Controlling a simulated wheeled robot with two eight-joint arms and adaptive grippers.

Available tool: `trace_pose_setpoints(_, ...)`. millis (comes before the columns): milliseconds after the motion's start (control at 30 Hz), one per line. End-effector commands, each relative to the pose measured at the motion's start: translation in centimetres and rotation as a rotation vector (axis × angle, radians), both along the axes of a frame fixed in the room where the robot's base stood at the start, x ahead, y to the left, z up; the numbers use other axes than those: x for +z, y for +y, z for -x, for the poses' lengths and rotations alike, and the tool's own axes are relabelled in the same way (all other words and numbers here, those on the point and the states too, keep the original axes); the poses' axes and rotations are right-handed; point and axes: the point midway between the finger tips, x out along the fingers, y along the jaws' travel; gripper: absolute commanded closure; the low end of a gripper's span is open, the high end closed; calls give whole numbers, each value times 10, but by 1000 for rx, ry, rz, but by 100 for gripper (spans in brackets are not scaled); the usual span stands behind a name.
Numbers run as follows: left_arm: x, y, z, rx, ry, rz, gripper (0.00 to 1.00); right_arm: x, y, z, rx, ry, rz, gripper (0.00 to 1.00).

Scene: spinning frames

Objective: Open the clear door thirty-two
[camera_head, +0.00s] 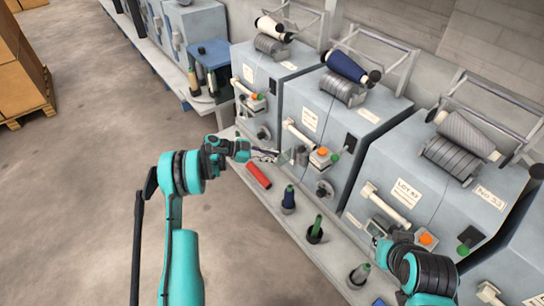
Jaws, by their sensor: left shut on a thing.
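My left gripper (266,154) reaches in to the front of the middle grey machine (335,115). Its fingers are shut at the edge of a small clear door (286,157), a pale see-through panel that stands out from the machine front. The panel is small, and its hinge and exact angle are hard to make out. A number plate (490,198) is on the right-hand machine (440,170), but its last digit is too small to read surely. My right arm is at the lower right, and its gripper (384,243) is partly hidden, close to that machine's front.
Boxes (20,65) are at the far left.

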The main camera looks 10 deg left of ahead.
Motion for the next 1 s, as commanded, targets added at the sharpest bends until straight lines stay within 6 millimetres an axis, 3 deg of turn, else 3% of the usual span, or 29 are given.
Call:
trace_pose_setpoints(767, 3, -6, -5, 3, -7, 7, 100, 0, 0, 0, 0, 0, 0, 100)
trace_pose_setpoints(800, 3, -6, -5, 2, -6, 7, 76, 0, 0, 0, 0, 0, 0, 100)
trace_pose_setpoints(833, 3, -6, -4, 2, -6, 7, 68, 0, 0, 0, 0, 0, 0, 100)
trace_pose_setpoints(867, 3, -6, -4, 2, -6, 7, 63, 0, 0, 0, 0, 0, 0, 100)
trace_pose_setpoints(1000, 3, -6, -4, 0, -7, 5, 63, 0, 0, 0, 0, 0, 0, 100)
